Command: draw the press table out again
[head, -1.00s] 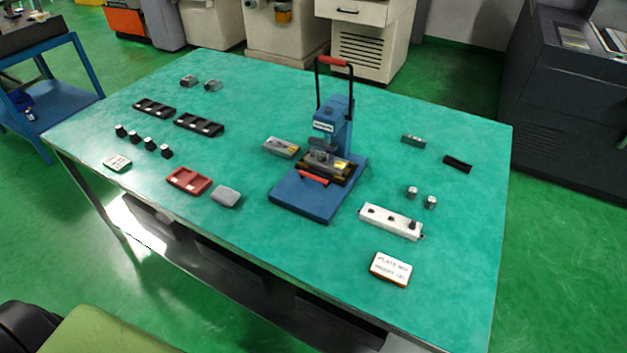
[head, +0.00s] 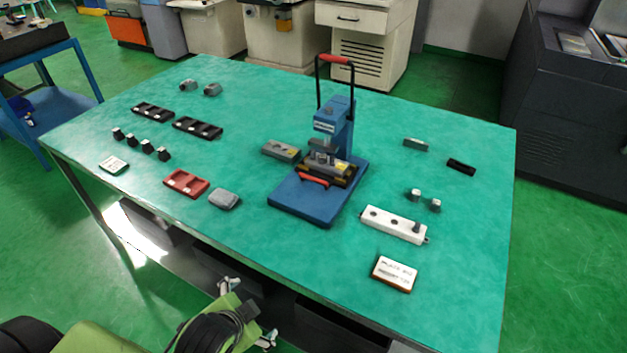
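The blue press (head: 334,128) stands on its blue base plate (head: 305,203) right of the middle of the green table. Its black lever with a red grip (head: 334,59) stands up. The press table (head: 341,181), a dark slide with a red front handle (head: 313,180), sits at the foot of the press column, under the head. A grey block with a yellow mark lies on it, partly hidden by the press head. My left gripper (head: 249,313) is at the bottom, in front of the table edge, with its fingers spread and nothing between them. My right gripper is not in view.
A grey block (head: 281,149) lies left of the press. A white holder (head: 394,224), two small knobs and a label card (head: 394,273) lie to the right. A red tray (head: 186,184), a grey piece (head: 224,198) and black trays lie left. The front centre is clear.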

